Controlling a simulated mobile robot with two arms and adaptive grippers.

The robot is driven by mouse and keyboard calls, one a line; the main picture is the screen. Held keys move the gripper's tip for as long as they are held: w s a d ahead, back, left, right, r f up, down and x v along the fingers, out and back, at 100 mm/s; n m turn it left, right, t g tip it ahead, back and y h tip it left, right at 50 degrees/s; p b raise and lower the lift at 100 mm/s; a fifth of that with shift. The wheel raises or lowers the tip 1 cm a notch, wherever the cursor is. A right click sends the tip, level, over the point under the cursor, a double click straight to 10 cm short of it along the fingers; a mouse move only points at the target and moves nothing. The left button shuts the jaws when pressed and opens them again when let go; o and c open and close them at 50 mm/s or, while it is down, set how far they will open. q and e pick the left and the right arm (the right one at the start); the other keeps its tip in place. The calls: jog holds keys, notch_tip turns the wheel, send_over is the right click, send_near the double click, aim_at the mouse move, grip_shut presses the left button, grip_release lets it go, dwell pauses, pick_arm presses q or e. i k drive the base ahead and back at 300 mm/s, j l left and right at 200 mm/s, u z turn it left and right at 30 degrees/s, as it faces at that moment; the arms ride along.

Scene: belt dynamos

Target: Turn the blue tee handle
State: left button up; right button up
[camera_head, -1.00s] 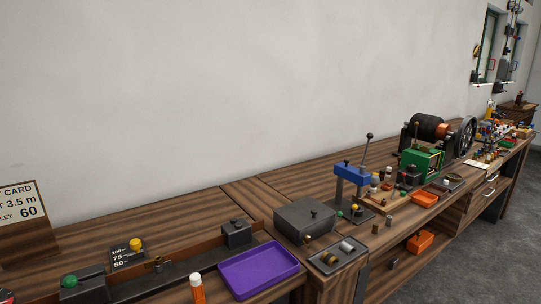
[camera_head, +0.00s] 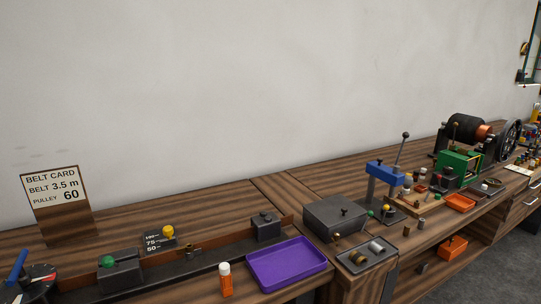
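The blue tee handle is most likely the blue bar (camera_head: 17,267) at the lower left edge of the head view. It stands tilted over a dark round dial (camera_head: 38,279) with light marks and a red mark; the frame edge cuts the dial off. A blue block (camera_head: 383,170) also tops a grey press-like stand further right, with a black-knobbed lever beside it. Neither of my grippers is in view, so nothing shows near the handle.
A belt card (camera_head: 62,205) stands at the left back. An orange bottle (camera_head: 226,280) and a purple tray (camera_head: 287,263) are in front. A dark lidded box (camera_head: 335,215) stands right of them.

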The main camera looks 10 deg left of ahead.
aim_at(18, 267)
jog(key=k+j+u, duration=0.1)
jog(key=u, duration=1.55)
jog(key=k+j, duration=0.05)
jog(key=j, duration=0.05)
